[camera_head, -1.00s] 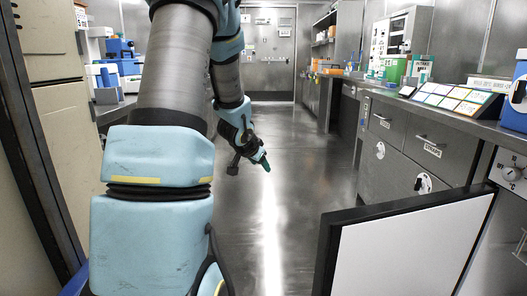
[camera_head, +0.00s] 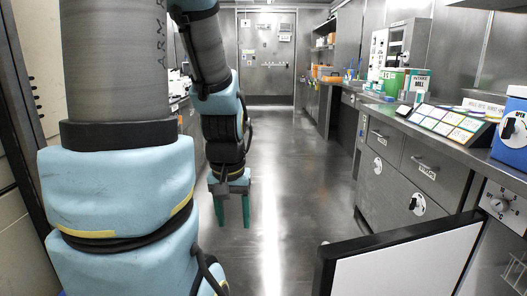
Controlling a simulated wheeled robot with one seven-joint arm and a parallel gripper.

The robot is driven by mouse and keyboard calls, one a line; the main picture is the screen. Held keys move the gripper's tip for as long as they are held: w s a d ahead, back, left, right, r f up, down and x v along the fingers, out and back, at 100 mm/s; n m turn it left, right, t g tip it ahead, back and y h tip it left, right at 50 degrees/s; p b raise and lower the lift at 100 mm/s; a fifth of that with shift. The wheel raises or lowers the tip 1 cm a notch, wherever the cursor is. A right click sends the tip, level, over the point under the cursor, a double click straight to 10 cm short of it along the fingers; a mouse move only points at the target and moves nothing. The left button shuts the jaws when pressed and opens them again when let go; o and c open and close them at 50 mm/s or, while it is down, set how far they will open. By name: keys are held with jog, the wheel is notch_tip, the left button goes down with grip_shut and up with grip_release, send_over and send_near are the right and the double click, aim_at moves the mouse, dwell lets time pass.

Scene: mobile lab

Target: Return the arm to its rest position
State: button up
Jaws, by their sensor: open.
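My arm fills the left of the head camera view, with light blue covers and grey sleeves. My gripper (camera_head: 232,212) hangs at the arm's far end, left of the middle of the aisle. Its two green fingers point down and stand apart, with the floor showing between them. It is open and holds nothing. It hangs clear of the counters and the open door panel.
An open door panel with a white face and dark frame (camera_head: 408,272) juts in at the lower right. A counter with drawers (camera_head: 400,150) runs along the right. A closed metal door (camera_head: 267,58) stands at the far end. The aisle floor (camera_head: 300,190) is clear.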

notch_tip(320, 180, up, 20)
jog(key=p, duration=1.8)
jog(key=shift+r, duration=0.15)
